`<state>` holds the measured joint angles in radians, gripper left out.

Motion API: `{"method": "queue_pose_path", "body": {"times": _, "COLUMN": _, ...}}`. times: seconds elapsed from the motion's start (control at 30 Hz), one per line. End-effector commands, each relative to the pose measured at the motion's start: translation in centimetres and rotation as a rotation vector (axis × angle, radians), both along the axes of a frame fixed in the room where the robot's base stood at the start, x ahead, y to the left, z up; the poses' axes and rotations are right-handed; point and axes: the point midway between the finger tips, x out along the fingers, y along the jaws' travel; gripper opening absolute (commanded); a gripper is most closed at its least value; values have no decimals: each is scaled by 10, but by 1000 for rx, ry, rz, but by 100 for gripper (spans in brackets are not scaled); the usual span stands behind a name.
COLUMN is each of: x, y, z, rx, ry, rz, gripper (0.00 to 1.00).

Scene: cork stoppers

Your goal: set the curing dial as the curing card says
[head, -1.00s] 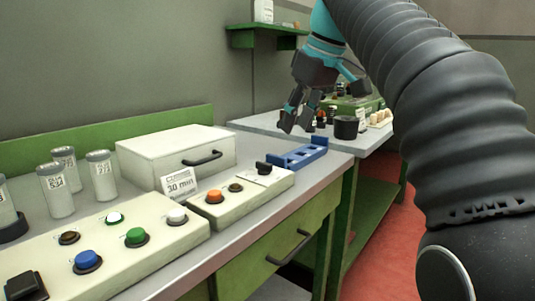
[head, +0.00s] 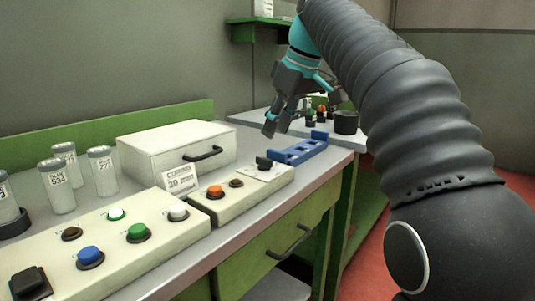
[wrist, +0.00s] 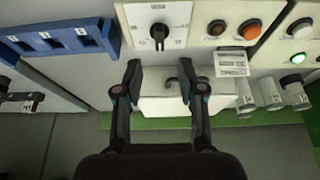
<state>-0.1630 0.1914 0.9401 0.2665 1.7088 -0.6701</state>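The curing dial is a black knob (head: 264,163) on a white plate at the right end of the small cream panel (head: 236,198). In the wrist view the knob (wrist: 159,34) lies along the picture's vertical, with marks around it too small to read. The curing card (head: 180,180) stands behind the panel's left end and reads about 30 min; it also shows in the wrist view (wrist: 231,63). My gripper (head: 277,128) is open and empty, above and behind the dial. In the wrist view its fingers (wrist: 160,75) are apart, with the dial beyond them.
Orange (head: 215,191) and brown (head: 236,183) buttons sit left of the dial. A blue slotted rack (head: 300,148) lies just right of it. A white drawer box (head: 150,155) stands behind. A larger button panel (head: 120,250) and labelled jars (head: 58,190) are to the left.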

Motion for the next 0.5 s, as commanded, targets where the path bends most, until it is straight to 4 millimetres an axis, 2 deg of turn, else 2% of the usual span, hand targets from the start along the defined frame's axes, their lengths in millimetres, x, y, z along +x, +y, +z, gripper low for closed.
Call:
{"method": "queue_pose_path", "body": {"times": 0.3, "x": 12, "y": 16, "z": -50, "rx": -1, "ry": 2, "rz": 0, "gripper": 40}}
{"method": "queue_pose_path", "body": {"times": 0.5, "x": 17, "y": 22, "z": -68, "rx": 0, "ry": 0, "rz": 0, "gripper": 40}}
